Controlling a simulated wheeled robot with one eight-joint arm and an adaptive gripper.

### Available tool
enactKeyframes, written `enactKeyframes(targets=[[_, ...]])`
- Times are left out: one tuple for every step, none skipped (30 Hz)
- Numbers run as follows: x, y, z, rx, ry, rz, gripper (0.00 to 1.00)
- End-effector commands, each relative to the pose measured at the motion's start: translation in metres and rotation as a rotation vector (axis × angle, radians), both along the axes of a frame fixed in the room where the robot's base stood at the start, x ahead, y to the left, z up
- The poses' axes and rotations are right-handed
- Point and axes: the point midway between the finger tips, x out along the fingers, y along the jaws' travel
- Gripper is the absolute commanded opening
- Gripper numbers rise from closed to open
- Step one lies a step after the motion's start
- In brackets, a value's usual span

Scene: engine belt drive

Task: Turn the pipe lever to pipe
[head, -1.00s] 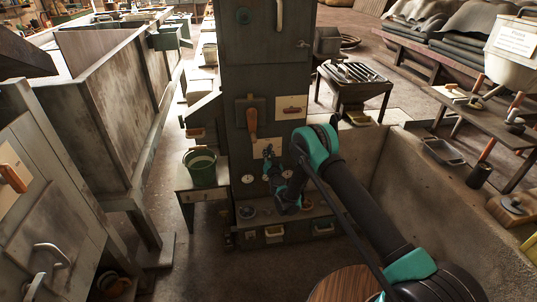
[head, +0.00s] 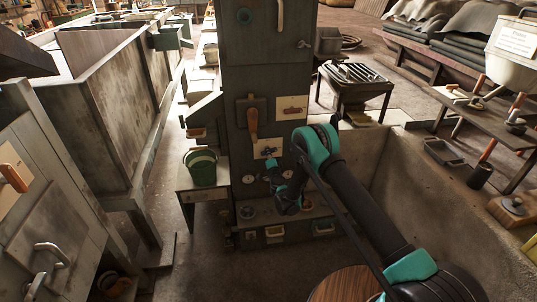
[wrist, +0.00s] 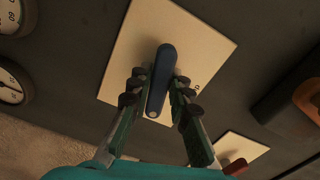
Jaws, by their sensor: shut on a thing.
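The lever (wrist: 161,82) is a dark blue bar on a cream plate (wrist: 205,40) in the wrist view, with its near end pale and rounded. My gripper (wrist: 160,92) is shut on it, one finger on each side. The plate's lettering is mostly hidden or too small to read. In the head view, my gripper (head: 272,163) is at the front of the dark green column (head: 262,75), just below a small cream plate (head: 266,148). The lever is small and hard to make out there.
Round gauges (wrist: 10,85) are left of the plate in the wrist view. An orange-brown handle (head: 252,122) hangs above my gripper on the column. A green bucket (head: 201,167) stands on a side shelf. A stone trough (head: 440,215) lies to the right.

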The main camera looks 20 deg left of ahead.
Motion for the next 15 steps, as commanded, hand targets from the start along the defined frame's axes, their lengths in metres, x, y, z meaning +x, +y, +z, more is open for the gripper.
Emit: enactKeyframes(targets=[[-0.0007,-0.001,-0.0005,0.03,0.018,-0.001,0.0],[-0.0007,-0.001,-0.0005,0.049,0.03,-0.001,0.0],[-0.0007,-0.001,-0.0004,0.073,0.044,-0.001,0.0],[-0.0007,-0.001,-0.0003,0.09,0.055,-0.001,0.0],[-0.0007,-0.001,-0.0002,0.105,0.064,-0.001,0.0],[-0.0007,-0.001,-0.0002,0.125,0.076,-0.001,0.0],[-0.0007,-0.001,-0.0001,0.139,0.085,-0.001,0.0],[-0.0007,-0.001,-0.0001,0.152,0.093,-0.001,0.0],[-0.0007,-0.001,0.0,0.168,0.103,-0.001,0.0],[-0.0007,-0.001,0.0,0.177,0.109,-0.001,0.0],[-0.0007,-0.001,0.0001,0.188,0.115,-0.001,0.0],[-0.0006,-0.0011,0.0002,0.2,0.122,-0.001,0.0],[-0.0006,-0.0011,0.0002,0.206,0.126,-0.001,0.0],[-0.0006,-0.0011,0.0002,0.213,0.13,-0.001,0.0],[-0.0007,-0.001,0.0003,0.222,0.136,-0.001,0.0]])
